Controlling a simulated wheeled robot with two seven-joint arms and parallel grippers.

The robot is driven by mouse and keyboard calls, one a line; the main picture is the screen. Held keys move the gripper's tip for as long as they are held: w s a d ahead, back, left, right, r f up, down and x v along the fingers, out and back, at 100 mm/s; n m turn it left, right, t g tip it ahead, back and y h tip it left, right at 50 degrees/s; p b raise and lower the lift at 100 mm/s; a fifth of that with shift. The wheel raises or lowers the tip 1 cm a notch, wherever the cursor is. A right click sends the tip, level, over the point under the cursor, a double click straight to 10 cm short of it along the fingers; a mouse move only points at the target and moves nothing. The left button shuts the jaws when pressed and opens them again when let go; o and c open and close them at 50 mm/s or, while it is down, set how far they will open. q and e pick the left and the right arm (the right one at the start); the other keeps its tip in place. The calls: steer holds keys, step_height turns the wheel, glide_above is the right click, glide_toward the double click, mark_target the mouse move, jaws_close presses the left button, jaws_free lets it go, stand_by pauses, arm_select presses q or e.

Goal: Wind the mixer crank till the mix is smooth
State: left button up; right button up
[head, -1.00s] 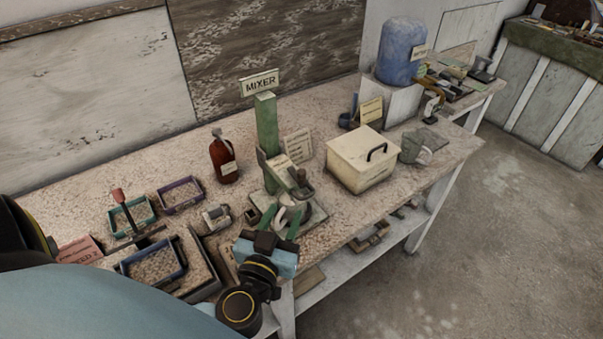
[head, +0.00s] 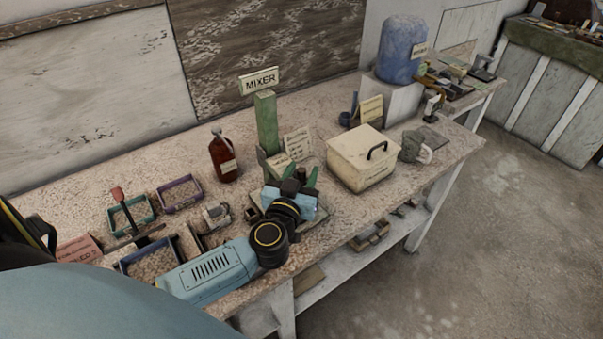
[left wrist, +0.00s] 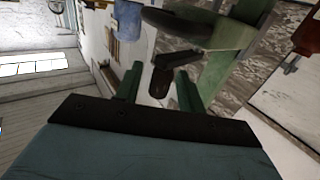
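The mixer has a green column (head: 266,125) with a sign reading MIXER (head: 259,81) on top, at the middle of the bench. My left gripper (head: 300,178) is in front of the column and hides most of the mixer's lower part and bowl. In the left wrist view its two green fingers (left wrist: 160,88) stand apart. A dark crank knob (left wrist: 160,81) shows between them, with a dark arm (left wrist: 178,60) leading to the mixer's green body (left wrist: 228,37). I cannot tell whether the fingers touch the knob. My right gripper is not in view.
A cream box (head: 361,160) with a black handle and a grey mug (head: 411,146) stand right of the mixer. A red-brown bottle (head: 223,157) stands to its left. Small trays (head: 180,193) lie further left. A blue drum (head: 401,50) stands at the back right.

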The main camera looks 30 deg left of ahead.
arm_select(q)
jaws_close()
steer(key=n+g+y+p, duration=0.1)
steer(key=y, duration=0.1)
steer(key=w+n+g+y+p, duration=0.1)
steer(key=n+y+p, duration=0.1)
steer(key=w+d+n+g+y+p, duration=0.1)
steer(key=n+y+p, duration=0.1)
steer(key=y, duration=0.1)
steer(key=shift+w+g, duration=0.2)
steer(key=shift+g, duration=0.2)
steer(key=shift+w+n+g+y, duration=0.25)
steer(key=shift+n+g+y, duration=0.15)
steer(key=shift+n+y, duration=0.2)
steer(key=shift+w+a+n+g+y+b, duration=0.1)
steer(key=shift+w+n+g+y+b, duration=0.25)
steer(key=shift+n+g+y+b, duration=0.55)
steer(key=shift+w+a+n+g+y+b, duration=0.1)
steer(key=shift+w+n+g+y+b, duration=0.45)
steer(key=shift+g, duration=0.7)
steer(key=shift+w+a+n+g+y+b, duration=0.15)
steer(key=shift+n+g+y+b, duration=0.3)
steer(key=shift+n+g, duration=0.5)
